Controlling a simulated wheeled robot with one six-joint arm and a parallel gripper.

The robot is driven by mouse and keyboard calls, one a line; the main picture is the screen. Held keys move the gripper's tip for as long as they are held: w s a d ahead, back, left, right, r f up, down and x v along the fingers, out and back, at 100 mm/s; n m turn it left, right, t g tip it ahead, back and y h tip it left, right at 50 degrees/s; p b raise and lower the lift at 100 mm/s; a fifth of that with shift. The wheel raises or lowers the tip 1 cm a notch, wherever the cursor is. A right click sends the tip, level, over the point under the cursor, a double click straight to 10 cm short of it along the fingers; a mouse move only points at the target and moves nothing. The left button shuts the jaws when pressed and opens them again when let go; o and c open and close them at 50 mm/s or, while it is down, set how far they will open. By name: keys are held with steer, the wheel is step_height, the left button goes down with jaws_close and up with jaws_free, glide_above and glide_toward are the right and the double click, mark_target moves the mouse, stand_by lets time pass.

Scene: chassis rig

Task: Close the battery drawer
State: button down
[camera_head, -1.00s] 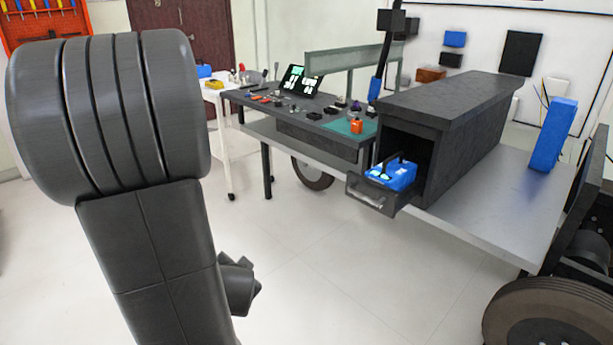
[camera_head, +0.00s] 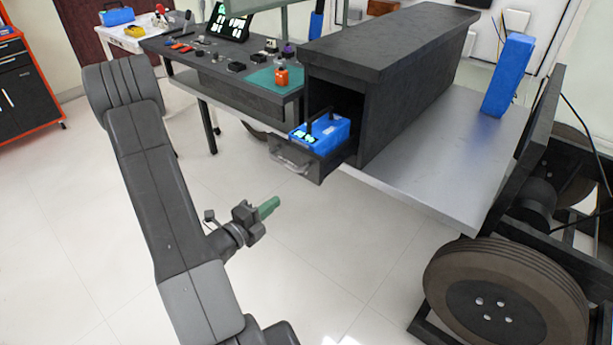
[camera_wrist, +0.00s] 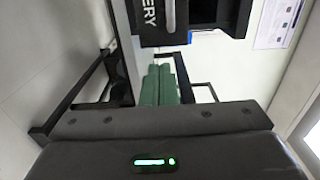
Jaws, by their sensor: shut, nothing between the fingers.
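The battery drawer (camera_head: 314,168) is pulled out of the dark cabinet (camera_head: 385,125) at its near left end. Its clear handle (camera_head: 290,163) faces the front. A blue battery (camera_head: 325,132) with a dark carrying handle sits in the drawer. My gripper (camera_head: 270,206), with green fingers, is below and in front of the drawer, apart from it. The fingers are shut and empty. In the wrist view the green fingers (camera_wrist: 161,84) point toward a dark front (camera_wrist: 205,12) with partly cut-off white lettering, "ERY", at the top.
The cabinet stands on a grey platform (camera_head: 440,185) with a large wheel (camera_head: 505,290) at the right. A blue upright block (camera_head: 509,75) stands on it. A dark workbench (camera_head: 225,80) with tools is behind left. The white floor (camera_head: 340,250) in front is clear.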

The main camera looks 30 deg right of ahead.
mark_target(344, 153)
steer(key=p+x, duration=0.1)
steer(key=x, duration=1.3)
steer(key=shift+a+r, duration=0.1)
steer(key=b+x, duration=0.8)
steer(key=x, duration=1)
steer(key=shift+w+d, duration=0.1)
steer(key=shift+d, duration=0.2)
steer(key=shift+w+d, duration=0.1)
steer(key=shift+d, duration=0.15)
steer(key=shift+w+d+r, duration=0.15)
steer(key=shift+r, duration=0.1)
steer(key=shift+r+b, duration=0.1)
steer(key=shift+b, duration=0.2)
